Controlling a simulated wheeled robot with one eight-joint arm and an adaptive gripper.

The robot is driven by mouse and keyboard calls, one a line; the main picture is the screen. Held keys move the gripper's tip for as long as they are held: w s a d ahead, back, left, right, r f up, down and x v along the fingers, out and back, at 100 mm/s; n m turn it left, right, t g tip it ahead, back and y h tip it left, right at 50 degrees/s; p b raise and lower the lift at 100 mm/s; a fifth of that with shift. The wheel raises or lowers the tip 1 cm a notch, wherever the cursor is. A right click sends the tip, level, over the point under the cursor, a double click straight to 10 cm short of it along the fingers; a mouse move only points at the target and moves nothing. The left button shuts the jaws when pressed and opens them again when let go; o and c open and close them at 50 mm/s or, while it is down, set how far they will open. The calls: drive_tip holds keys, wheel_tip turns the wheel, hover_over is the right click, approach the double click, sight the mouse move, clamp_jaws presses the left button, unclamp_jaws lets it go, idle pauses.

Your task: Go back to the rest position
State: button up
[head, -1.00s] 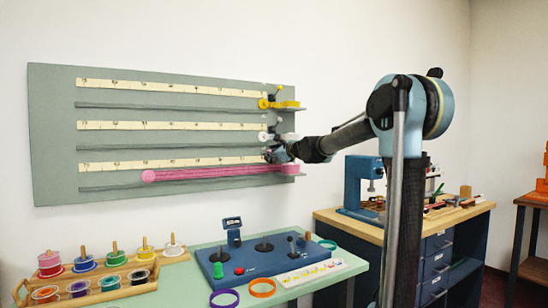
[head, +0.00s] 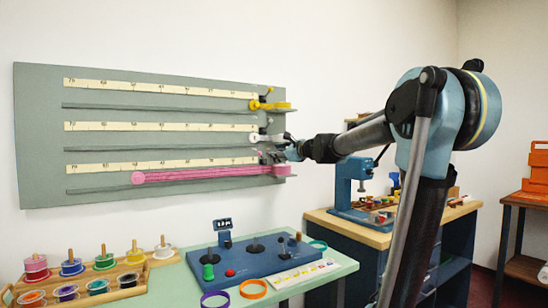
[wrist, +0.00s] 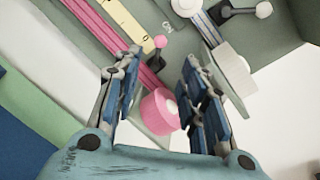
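My gripper (head: 284,153) is near the right end of the grey-green wall board (head: 40,130), just above the pink roll (head: 282,170) on the lowest rail. In the wrist view my gripper (wrist: 160,72) is open, its two blue-padded fingers well apart. The pink roll (wrist: 158,112) shows in the gap between them, and nothing appears clamped. A pink ribbon (head: 205,176) runs left from the roll along the lowest rail to a round pink end piece (head: 138,178). A white roll (wrist: 237,63) is beyond the right finger.
A yellow roll (head: 278,106) sits on the top rail. Below is a green table (head: 340,268) with a blue device (head: 245,262) and a wooden rack (head: 150,262) of coloured spools. A workbench (head: 375,236) with a blue press (head: 345,190) stands right, behind my arm.

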drive_tip(key=shift+s+d, duration=0.1)
drive_tip(key=shift+s, duration=0.05)
drive_tip(key=s+d+f+n+g+h, duration=0.3)
drive_tip(key=s+d+f+n, duration=0.4)
drive_tip(key=s+f, duration=0.7)
drive_tip(key=s+d+f+n+g+h, duration=0.4)
drive_tip(key=s+d+f+n, duration=0.3)
drive_tip(key=s+f, duration=0.7)
drive_tip(key=s+d+f+n+g+h, duration=0.3)
drive_tip(key=s+d+f+n, duration=0.4)
drive_tip(key=s+f, duration=0.7)
wheel_tip(320, 180, down, 2)
drive_tip(key=shift+s+d+h, duration=0.2)
drive_tip(key=shift+d+h, duration=0.3)
drive_tip(key=shift+d, duration=0.65)
drive_tip(key=shift+w, duration=0.1)
drive_tip(key=shift+w+f, duration=0.2)
drive_tip(key=shift+w, duration=0.15)
